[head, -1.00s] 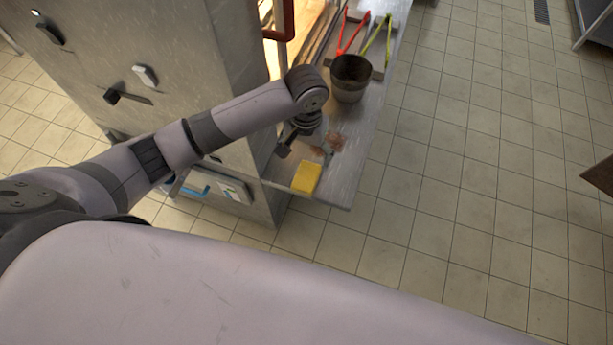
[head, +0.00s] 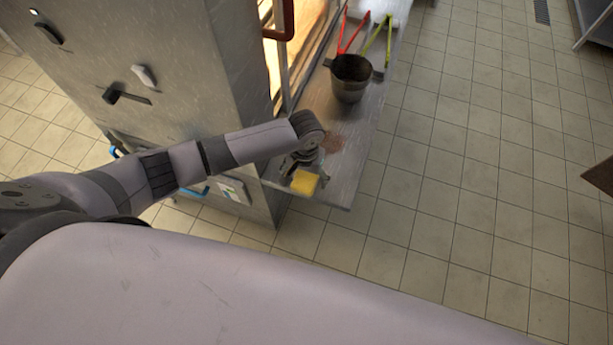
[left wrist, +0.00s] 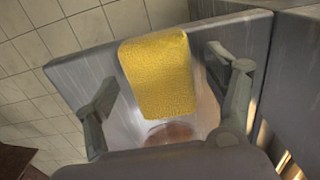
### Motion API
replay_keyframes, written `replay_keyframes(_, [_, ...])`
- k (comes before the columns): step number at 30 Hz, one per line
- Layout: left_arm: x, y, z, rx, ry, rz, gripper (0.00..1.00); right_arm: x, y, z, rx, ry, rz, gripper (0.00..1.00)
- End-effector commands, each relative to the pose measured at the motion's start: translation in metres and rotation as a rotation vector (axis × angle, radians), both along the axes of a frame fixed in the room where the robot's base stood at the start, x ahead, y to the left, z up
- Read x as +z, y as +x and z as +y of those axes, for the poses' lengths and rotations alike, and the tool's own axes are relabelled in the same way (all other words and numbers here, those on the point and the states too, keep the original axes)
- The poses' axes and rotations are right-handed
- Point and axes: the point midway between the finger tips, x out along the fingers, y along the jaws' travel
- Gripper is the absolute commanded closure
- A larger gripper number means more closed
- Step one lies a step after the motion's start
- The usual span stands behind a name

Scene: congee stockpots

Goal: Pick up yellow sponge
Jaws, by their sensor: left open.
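The yellow sponge (head: 304,183) lies near the front end of the metal shelf (head: 343,190). My left gripper (head: 305,172) is at the sponge in the head view, with its fingers partly hidden by my own wrist. In the left wrist view the sponge (left wrist: 158,75) lies between the two spread fingers of the left gripper (left wrist: 165,90). Gaps show on both sides, so the fingers look apart from it. The left gripper is open. My right gripper is in neither view.
A dark metal pot (head: 351,78) stands farther back on the shelf, with red tongs (head: 352,32) and green tongs (head: 376,36) behind it. A brown stain (head: 333,143) marks the shelf. A tall steel cabinet (head: 190,80) stands at left.

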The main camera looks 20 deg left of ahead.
Motion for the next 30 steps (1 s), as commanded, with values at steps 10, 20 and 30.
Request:
replay_keyframes(10, [0.0004,0.0,0.0002,0.0,0.0,0.0,0.37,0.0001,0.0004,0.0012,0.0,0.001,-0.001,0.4])
replay_keyframes(20, [0.0005,0.0001,0.0003,0.001,0.0,0.0,0.59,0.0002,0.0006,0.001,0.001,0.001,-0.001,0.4])
replay_keyframes(30, [0.0007,0.0002,0.0003,0.001,0.0,0.0,0.78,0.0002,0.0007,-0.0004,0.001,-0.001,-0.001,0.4])
